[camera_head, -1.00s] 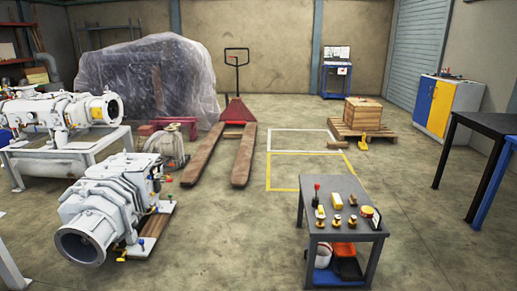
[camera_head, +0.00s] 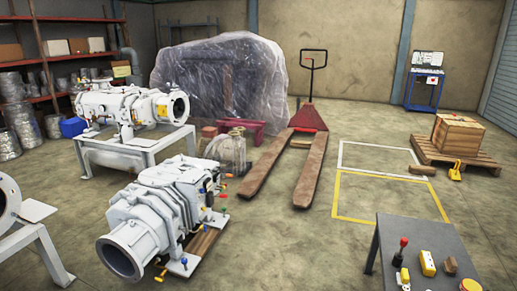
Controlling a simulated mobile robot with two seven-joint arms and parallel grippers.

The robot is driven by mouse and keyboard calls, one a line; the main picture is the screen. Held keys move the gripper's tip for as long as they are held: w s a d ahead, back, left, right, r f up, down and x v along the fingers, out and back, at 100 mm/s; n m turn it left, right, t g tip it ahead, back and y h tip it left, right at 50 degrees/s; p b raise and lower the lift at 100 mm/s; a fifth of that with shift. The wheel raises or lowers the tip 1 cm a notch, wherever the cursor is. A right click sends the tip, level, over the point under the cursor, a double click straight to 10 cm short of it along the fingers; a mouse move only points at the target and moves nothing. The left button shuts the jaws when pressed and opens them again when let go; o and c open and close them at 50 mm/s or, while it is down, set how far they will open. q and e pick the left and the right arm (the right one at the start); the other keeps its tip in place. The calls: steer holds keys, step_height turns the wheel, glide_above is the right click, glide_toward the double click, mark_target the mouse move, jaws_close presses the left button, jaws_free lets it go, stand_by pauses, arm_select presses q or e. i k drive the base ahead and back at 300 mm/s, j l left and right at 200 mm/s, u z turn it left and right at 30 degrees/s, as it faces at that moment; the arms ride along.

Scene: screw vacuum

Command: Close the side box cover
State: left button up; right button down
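A white screw vacuum pump (camera_head: 150,215) with a round open flange at its front stands on a low wooden base at the lower left of the head view. Its right side carries small red, yellow, green and blue fittings. A second white pump (camera_head: 130,107) sits on a grey metal stand behind it. I cannot make out a side box cover clearly on either machine, nor tell whether one is open. Neither of my grippers is in view.
A red pallet jack (camera_head: 308,118) with long brown forks stands behind the near pump. A grey tool table (camera_head: 400,235) is at the lower right. A wooden box (camera_head: 457,135) rests on a pallet at the right. Open floor lies between the near pump and the table.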

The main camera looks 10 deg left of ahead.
mark_target(192, 176)
steer(key=i+j+u, duration=0.1)
steer(key=i+u, duration=0.15)
steer(key=i, duration=0.3)
steer(key=i+u, duration=0.25)
steer(key=i, duration=0.25)
steer(key=i+l+u, duration=0.2)
steer(key=i, duration=0.35)
steer(key=i+l+u, duration=0.25)
steer(key=i, duration=0.3)
steer(key=i+l+u, duration=0.95)
steer(key=l+u, duration=0.15)
steer(key=l, duration=0.1)
